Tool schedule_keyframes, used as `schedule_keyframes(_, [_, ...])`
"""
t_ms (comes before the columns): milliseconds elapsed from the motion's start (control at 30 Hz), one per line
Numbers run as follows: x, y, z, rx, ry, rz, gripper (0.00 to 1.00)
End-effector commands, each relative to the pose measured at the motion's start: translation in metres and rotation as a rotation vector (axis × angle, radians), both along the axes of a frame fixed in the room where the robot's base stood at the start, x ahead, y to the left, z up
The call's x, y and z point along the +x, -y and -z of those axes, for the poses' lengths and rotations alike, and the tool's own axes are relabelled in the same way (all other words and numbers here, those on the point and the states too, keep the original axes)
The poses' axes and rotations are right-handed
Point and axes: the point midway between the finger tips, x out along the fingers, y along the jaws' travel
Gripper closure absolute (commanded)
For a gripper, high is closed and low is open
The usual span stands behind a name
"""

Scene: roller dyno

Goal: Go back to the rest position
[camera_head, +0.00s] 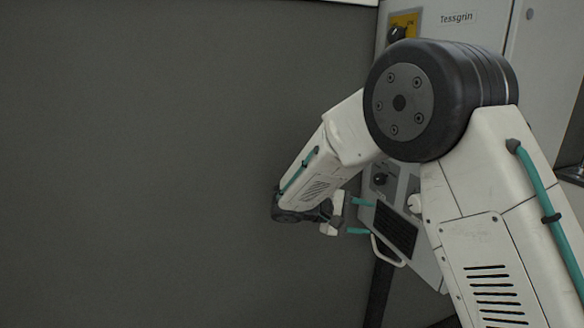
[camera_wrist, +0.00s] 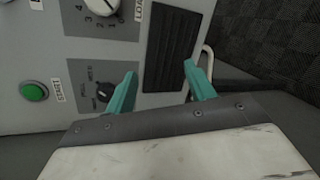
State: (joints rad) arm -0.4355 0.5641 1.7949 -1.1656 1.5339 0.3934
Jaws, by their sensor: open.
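My gripper (camera_head: 358,216) is open, with its two teal fingers apart and nothing between them. In the head view it is just left of the control panel's black slatted grille. In the wrist view my gripper (camera_wrist: 160,82) is over the grey panel (camera_wrist: 50,60), and the black grille (camera_wrist: 172,50) shows beyond and between the fingers. I cannot tell whether the fingers touch the panel. My arm's upper links and black joint hide much of the cabinet in the head view.
The grey cabinet (camera_head: 455,40), labelled Tessgrin, stands behind my arm with a yellow-plated switch (camera_head: 398,33). The panel carries a green start button (camera_wrist: 34,91), a small selector knob (camera_wrist: 104,92), a LOAD dial (camera_wrist: 101,6) and a pale handle (camera_head: 388,254). A plain dark grey surface fills the left.

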Motion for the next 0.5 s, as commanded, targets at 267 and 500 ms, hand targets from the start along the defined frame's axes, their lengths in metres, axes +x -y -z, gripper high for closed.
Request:
schedule_keyframes(267, [-0.108,0.042,-0.017,0.333,-0.147,0.176,0.46])
schedule_keyframes(500, [-0.215,0.06,-0.036,0.678,-0.163,0.31,0.46])
